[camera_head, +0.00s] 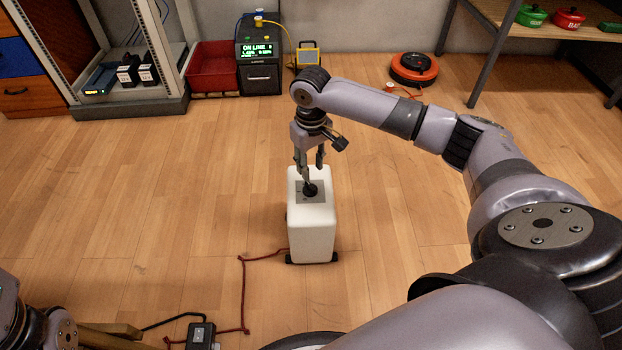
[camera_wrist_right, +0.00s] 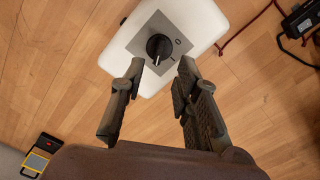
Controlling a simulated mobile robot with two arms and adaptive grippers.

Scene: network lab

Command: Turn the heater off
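The heater (camera_head: 312,235) is a white upright box on the wooden floor, with a grey plate and a black knob (camera_head: 311,190) on top. The right wrist view shows the knob (camera_wrist_right: 158,47) from above, with an O mark and an I mark beside it. A pale line on the knob appears to point down near the I side. My right gripper (camera_head: 311,170) is above the heater, pointing down. In the right wrist view its two fingers (camera_wrist_right: 160,72) are apart with nothing between them, just short of the knob. Only part of my left arm shows at lower left; its gripper is not visible.
A red cord (camera_head: 243,290) runs from the heater to a black power box (camera_head: 201,335) on the floor. A rack (camera_head: 125,105), red bin (camera_head: 212,68), dark unit with a green display (camera_head: 258,70) and orange robot-like disc (camera_head: 414,68) stand at the back. Floor around the heater is mostly clear.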

